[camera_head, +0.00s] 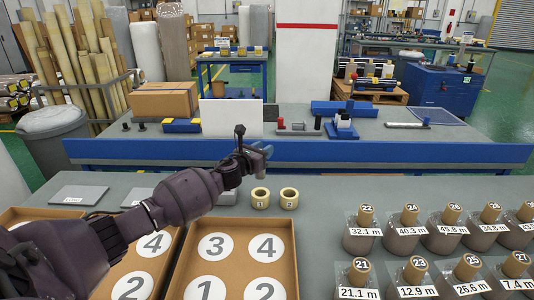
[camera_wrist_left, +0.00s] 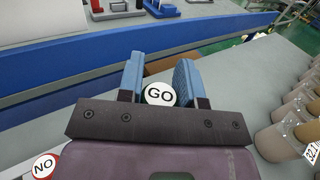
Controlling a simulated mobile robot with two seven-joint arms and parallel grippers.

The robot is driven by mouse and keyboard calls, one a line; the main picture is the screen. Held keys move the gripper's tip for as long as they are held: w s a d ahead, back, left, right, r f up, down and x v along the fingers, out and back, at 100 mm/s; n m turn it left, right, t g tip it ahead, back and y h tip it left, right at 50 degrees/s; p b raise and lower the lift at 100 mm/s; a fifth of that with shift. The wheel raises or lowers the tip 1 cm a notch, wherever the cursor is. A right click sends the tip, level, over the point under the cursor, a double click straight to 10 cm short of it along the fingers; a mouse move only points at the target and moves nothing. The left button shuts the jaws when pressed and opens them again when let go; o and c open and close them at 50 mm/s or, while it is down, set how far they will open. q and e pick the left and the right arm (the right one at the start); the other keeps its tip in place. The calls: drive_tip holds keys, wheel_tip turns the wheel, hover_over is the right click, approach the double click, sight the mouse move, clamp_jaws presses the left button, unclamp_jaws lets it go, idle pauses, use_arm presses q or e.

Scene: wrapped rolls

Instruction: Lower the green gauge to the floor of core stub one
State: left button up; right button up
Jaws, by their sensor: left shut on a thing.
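My left gripper (camera_head: 262,152) is above the grey bench, a little behind and above the two core stubs. Its blue fingers also show in the left wrist view (camera_wrist_left: 160,80). They are closed on the green gauge, whose white round GO label (camera_wrist_left: 160,93) shows between them. Core stub one (camera_head: 260,198) is a short, pale yellow open ring standing upright on the bench. Core stub two (camera_head: 289,198) stands just right of it. My right gripper is not in view.
Wrapped rolls (camera_head: 362,236) with length labels stand in rows at the right. A cardboard tray (camera_head: 238,262) with numbered discs lies in front. A red-rimmed NO label (camera_wrist_left: 43,165) shows at lower left in the wrist view. Clear bench lies right of the stubs.

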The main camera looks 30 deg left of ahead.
sight(263, 176)
use_arm(q)
drive_tip(key=shift+f+b, duration=1.2)
drive_tip(key=shift+f, duration=0.65)
drive_tip(key=shift+f+b, duration=0.95)
drive_tip(key=shift+f, duration=0.4)
drive_tip(key=shift+f+b, duration=0.55)
drive_tip(key=shift+f, duration=0.55)
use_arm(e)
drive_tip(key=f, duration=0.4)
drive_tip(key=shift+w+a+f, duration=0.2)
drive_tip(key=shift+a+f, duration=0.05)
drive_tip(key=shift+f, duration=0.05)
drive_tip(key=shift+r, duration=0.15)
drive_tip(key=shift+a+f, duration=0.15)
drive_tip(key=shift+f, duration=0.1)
use_arm(q)
drive_tip(key=shift+f+b, duration=0.45)
drive_tip(key=shift+b, duration=0.05)
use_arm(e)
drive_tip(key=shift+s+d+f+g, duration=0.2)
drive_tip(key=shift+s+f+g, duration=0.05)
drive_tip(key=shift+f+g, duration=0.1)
use_arm(q)
drive_tip(key=shift+f, duration=0.3)
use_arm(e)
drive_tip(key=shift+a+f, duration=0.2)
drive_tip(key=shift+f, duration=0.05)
